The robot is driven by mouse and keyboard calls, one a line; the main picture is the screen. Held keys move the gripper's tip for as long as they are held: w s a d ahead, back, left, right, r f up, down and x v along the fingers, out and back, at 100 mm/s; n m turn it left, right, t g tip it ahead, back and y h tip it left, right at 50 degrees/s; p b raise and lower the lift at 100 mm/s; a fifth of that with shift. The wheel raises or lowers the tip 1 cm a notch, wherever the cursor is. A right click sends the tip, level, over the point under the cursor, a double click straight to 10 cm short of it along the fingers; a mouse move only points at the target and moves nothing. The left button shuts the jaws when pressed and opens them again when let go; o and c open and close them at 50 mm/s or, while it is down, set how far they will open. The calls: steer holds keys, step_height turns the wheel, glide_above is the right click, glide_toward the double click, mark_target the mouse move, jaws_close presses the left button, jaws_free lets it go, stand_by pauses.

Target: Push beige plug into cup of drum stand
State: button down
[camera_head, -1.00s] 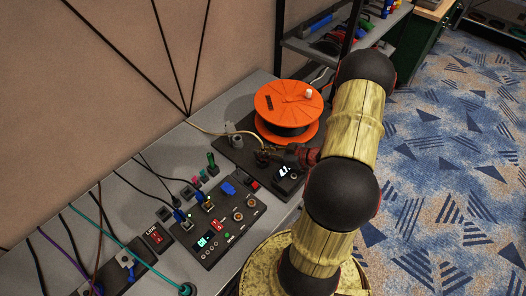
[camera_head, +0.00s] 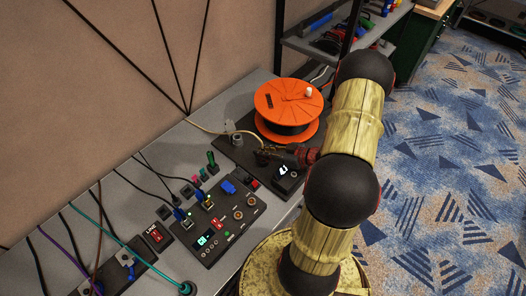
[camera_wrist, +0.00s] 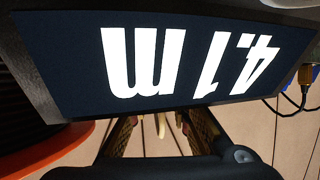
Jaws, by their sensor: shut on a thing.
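The drum stand is a dark base (camera_head: 225,150) carrying an orange drum (camera_head: 290,98). A grey cup-like fitting (camera_head: 237,139) stands at the stand's left side. A thin beige cable (camera_head: 208,130) runs past it towards my gripper (camera_head: 262,157), which is low over the stand in front of the drum. In the wrist view my gripper's fingers (camera_wrist: 160,130) show below the display, shut on a small pale piece, apparently the beige plug (camera_wrist: 161,124). It is too small to see whether the plug touches the cup.
A display (camera_wrist: 190,62) reading 4.1 m upside down fills the wrist view; it also shows on the stand in the head view (camera_head: 284,170). A control panel (camera_head: 220,228) with plugs and cables lies to the left. A shelf (camera_head: 318,45) stands behind the drum.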

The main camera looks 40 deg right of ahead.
steer(key=c, duration=1.6)
jaws_free()
steer(key=shift+o, duration=0.2)
steer(key=v, duration=1.2)
steer(key=shift+f, duration=0.1)
